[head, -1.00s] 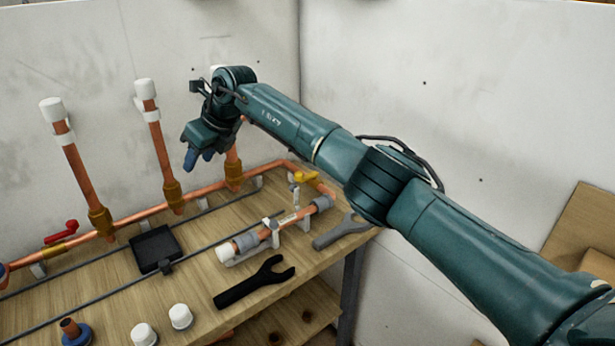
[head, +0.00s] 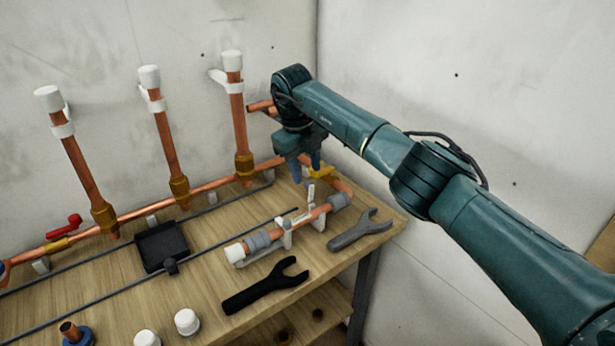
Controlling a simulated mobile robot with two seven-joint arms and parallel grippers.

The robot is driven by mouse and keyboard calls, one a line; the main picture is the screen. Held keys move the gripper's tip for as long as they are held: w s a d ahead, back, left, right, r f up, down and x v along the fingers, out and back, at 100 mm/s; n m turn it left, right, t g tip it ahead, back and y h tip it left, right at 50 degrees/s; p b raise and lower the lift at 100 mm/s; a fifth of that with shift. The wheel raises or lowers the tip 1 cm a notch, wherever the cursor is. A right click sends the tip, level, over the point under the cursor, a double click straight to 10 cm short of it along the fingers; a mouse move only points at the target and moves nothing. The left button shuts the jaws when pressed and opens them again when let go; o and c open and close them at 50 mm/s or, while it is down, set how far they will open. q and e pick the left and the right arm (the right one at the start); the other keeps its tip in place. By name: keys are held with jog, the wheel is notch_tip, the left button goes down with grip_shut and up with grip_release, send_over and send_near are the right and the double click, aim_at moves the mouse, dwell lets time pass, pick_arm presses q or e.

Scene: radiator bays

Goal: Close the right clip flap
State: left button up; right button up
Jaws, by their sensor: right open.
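A short copper pipe (head: 305,217) with grey sleeves and a white end cap lies in a white clip holder (head: 240,262) near the bench's right end. The white right clip flap (head: 311,193) stands up, open, above the right part of this pipe. The left clip (head: 285,226) looks closed over the pipe, but it is small. My right gripper (head: 306,174) is open and empty, pointing down just above and behind the raised flap. I cannot tell whether it touches the flap. My left gripper is out of view.
Upright copper pipes (head: 238,125) rise behind. A grey wrench (head: 360,230) and black wrench (head: 265,287) lie in front. A black tray (head: 161,246) sits to the left.

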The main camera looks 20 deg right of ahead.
aim_at(308, 182)
jog(key=shift+w+d+f, duration=0.1)
jog(key=shift+d+f, duration=0.05)
jog(key=shift+f, duration=0.75)
jog(key=shift+w+d+f, duration=0.1)
jog(key=shift+f, duration=0.75)
jog(key=shift+c, duration=0.6)
grip_shut()
